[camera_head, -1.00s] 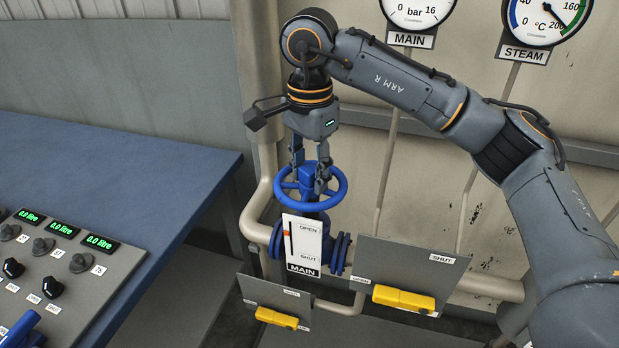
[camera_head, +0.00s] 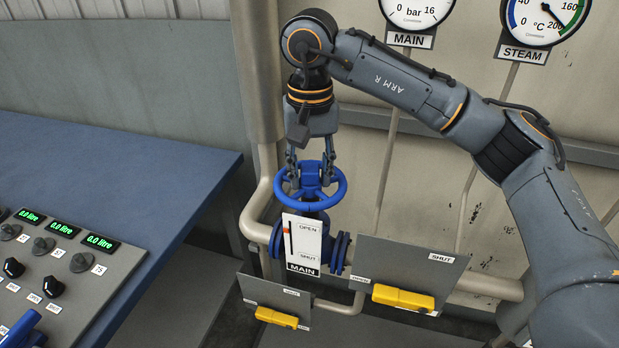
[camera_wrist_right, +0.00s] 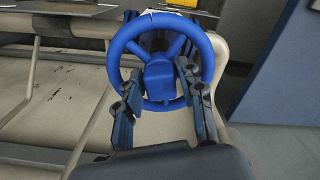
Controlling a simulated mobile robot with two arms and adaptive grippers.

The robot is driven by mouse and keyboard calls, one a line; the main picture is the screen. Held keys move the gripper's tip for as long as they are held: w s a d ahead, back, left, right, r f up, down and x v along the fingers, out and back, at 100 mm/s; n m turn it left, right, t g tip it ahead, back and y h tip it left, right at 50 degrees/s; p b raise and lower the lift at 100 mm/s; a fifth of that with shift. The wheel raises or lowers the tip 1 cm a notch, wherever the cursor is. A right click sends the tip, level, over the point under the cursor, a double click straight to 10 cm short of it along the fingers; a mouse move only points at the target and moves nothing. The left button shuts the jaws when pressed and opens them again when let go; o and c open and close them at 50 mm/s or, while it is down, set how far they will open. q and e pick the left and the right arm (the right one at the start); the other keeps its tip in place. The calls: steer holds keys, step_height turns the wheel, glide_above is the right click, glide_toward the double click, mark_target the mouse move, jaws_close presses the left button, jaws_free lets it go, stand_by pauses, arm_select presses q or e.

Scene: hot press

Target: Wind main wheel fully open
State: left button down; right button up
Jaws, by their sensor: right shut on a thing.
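The blue main wheel (camera_head: 335,200) sits on top of its valve above a white plate marked OPEN, SHUT and MAIN (camera_head: 303,245). A red mark on the plate's left edge stands near the OPEN end. My right gripper (camera_head: 311,172) points down at the wheel from above and is shut on it, with a finger either side of the hub. In the right wrist view the wheel (camera_wrist_right: 116,48) fills the upper middle, and the fingers of my right gripper (camera_wrist_right: 160,98) straddle the hub over the near rim. My left gripper is out of view.
Yellow levers (camera_head: 403,298) (camera_head: 277,317) sit on grey plates below right and below the valve. Pale pipes run beside the valve. A MAIN gauge (camera_head: 417,12) and a STEAM gauge (camera_head: 545,18) hang above. A control panel (camera_head: 50,265) lies on the blue table at left.

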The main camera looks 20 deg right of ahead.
steer(key=n, duration=0.5)
steer(key=shift+a+r+n, duration=0.1)
steer(key=shift+r+n, duration=0.05)
steer(key=shift+n, duration=0.15)
